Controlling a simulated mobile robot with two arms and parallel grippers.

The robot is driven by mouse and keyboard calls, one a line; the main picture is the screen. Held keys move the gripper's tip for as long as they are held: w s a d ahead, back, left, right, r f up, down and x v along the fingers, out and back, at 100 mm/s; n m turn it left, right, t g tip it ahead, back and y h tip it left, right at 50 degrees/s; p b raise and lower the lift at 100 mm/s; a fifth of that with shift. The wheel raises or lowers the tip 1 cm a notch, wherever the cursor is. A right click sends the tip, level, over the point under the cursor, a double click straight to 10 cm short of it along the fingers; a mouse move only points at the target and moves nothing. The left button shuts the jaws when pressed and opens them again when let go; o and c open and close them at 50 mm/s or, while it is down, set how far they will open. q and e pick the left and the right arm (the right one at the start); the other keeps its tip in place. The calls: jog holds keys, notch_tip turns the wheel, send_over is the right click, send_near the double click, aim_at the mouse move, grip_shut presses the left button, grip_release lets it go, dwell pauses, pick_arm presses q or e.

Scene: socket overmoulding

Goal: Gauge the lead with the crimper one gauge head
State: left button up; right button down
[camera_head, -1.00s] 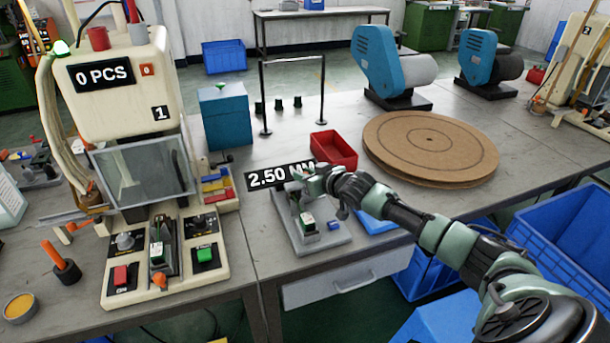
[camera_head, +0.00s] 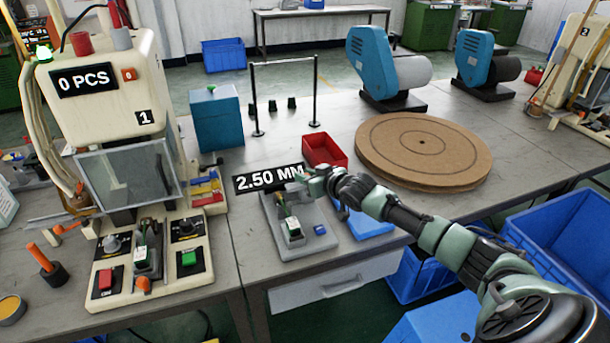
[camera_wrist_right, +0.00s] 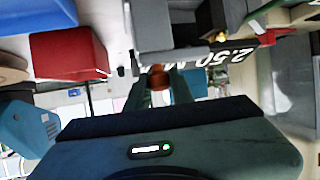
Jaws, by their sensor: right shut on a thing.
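The gauge (camera_head: 311,246) is a grey fixture on the front of the table, with a black sign (camera_head: 268,179) above it reading 2.50 MM. A small white and green connector piece (camera_head: 293,228), which looks like the lead's end, sits on the gauge; its wire is hard to make out. My right gripper (camera_head: 312,182) is at the back right of the gauge. In the right wrist view its green fingers are shut on a small reddish-brown knob (camera_wrist_right: 157,77) beside a grey block of the gauge. My left gripper is out of view.
Crimper one (camera_head: 108,90), showing 0 PCS, stands left with another connector piece (camera_head: 142,254) at its front. A red bin (camera_head: 325,151) and a round brown board (camera_head: 424,150) lie behind my right arm. Blue crates (camera_head: 555,240) stand at the right, below table height.

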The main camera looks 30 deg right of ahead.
jog(key=c, duration=1.2)
grip_release()
jog(key=shift+d+r, duration=0.1)
jog(key=shift+d, duration=0.25)
jog(key=shift+s+d, duration=0.15)
jog(key=shift+s, duration=0.1)
jog(key=shift+s+a, duration=0.2)
jog(key=shift+s, duration=0.1)
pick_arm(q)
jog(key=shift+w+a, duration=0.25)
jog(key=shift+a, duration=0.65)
pick_arm(e)
jog(key=v, duration=0.7)
jog(key=shift+d, duration=0.25)
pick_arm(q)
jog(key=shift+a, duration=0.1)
